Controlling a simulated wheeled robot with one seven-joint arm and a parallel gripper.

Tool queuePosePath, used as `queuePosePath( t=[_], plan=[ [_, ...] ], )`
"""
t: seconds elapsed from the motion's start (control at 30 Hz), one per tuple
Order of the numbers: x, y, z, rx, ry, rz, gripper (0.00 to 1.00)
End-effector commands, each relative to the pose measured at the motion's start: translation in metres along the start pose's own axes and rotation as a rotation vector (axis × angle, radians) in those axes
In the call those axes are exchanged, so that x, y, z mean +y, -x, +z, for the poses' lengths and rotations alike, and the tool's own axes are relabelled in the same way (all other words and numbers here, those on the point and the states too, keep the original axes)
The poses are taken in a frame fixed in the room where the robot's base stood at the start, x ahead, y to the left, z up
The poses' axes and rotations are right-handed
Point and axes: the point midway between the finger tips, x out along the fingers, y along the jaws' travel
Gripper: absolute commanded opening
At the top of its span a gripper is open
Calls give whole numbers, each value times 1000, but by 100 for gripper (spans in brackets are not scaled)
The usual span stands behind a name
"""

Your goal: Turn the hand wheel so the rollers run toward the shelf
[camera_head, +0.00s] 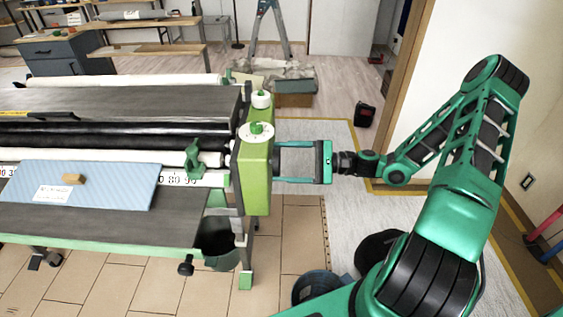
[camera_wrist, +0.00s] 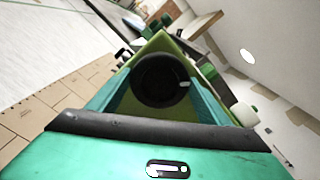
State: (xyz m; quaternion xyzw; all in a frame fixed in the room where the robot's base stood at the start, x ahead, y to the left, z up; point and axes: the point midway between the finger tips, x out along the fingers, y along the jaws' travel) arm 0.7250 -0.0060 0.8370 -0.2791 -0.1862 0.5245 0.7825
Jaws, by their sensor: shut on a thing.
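The wallpaper paster has a green end housing (camera_head: 257,178) at the right end of its rollers. A black roller (camera_head: 110,140) and a white roller (camera_head: 105,157) lie along the machine. The hand wheel (camera_wrist: 163,80) is a dark round knob with a pale mark at its right, facing the wrist camera.
A grey front shelf (camera_head: 100,222) carries a blue sheet (camera_head: 130,183) with a small tan block (camera_head: 74,179). Green knobs (camera_head: 257,129) stand on the housing's top. A dark bucket (camera_head: 218,236) hangs below. A wall and door frame are at the right; a stepladder (camera_head: 266,30) stands behind.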

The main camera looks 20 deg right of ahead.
Motion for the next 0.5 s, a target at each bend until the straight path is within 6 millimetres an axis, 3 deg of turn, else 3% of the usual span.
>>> queuePosePath(
  t=[0.43,0.47,0.5],
  plan=[
    [-3,1,-1,3,72,-7,49],
    [-3,1,-1,3,72,-7,76],
    [-3,1,-1,4,72,-7,86]
  ],
)
